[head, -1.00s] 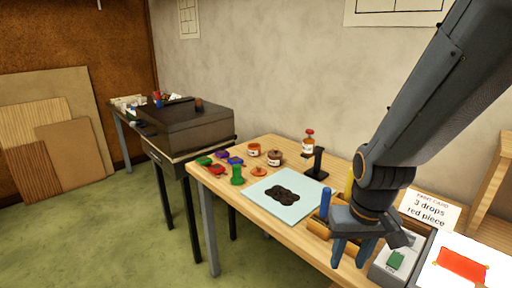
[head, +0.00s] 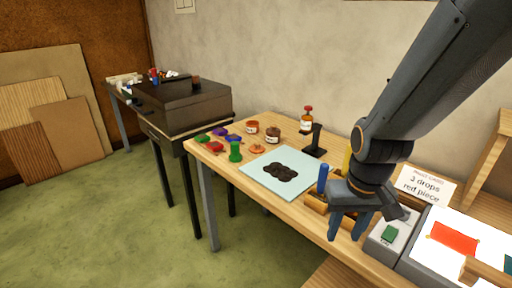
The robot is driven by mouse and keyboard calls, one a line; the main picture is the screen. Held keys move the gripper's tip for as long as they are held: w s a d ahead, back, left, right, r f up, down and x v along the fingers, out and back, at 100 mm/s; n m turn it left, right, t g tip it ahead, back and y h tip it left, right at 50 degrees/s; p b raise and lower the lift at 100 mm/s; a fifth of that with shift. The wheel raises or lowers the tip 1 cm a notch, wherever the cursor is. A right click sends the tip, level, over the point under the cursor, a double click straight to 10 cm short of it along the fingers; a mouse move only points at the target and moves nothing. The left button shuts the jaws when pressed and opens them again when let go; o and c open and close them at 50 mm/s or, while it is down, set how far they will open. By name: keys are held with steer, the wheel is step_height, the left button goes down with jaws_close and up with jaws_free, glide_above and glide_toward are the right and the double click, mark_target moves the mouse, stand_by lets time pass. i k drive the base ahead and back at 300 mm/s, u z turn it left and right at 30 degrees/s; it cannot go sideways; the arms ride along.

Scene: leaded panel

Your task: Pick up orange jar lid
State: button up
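The orange jar lid (head: 257,149) lies flat on the wooden table, in front of two small labelled jars. One jar has orange contents (head: 252,127) and the other has a dark brown top (head: 273,135). My gripper (head: 348,228) points down near the table's front edge, well to the right of the lid. Its two fingers are apart with nothing visible between them. The lid is in plain view, clear of my arm.
A pale blue sheet with a dark blob (head: 262,181) lies between lid and gripper. A green spool (head: 235,151) and coloured pieces (head: 215,145) sit left of the lid. A black stand (head: 315,141) and a bottle (head: 306,119) are behind. A wooden tray (head: 316,206) is beside my gripper.

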mark_target(257, 148)
steer(key=u, duration=0.3)
steer(key=k, duration=0.3)
steer(key=u, duration=0.95)
steer(key=k, duration=1.05)
steer(key=u, duration=0.8)
steer(key=i, duration=1.2)
steer(key=z, duration=0.3)
steer(key=i, duration=1.7)
steer(key=z, duration=0.85)
steer(key=i, duration=1.05)
steer(key=z, duration=1.8)
steer(key=i, duration=0.7)
steer(key=z, duration=0.65)
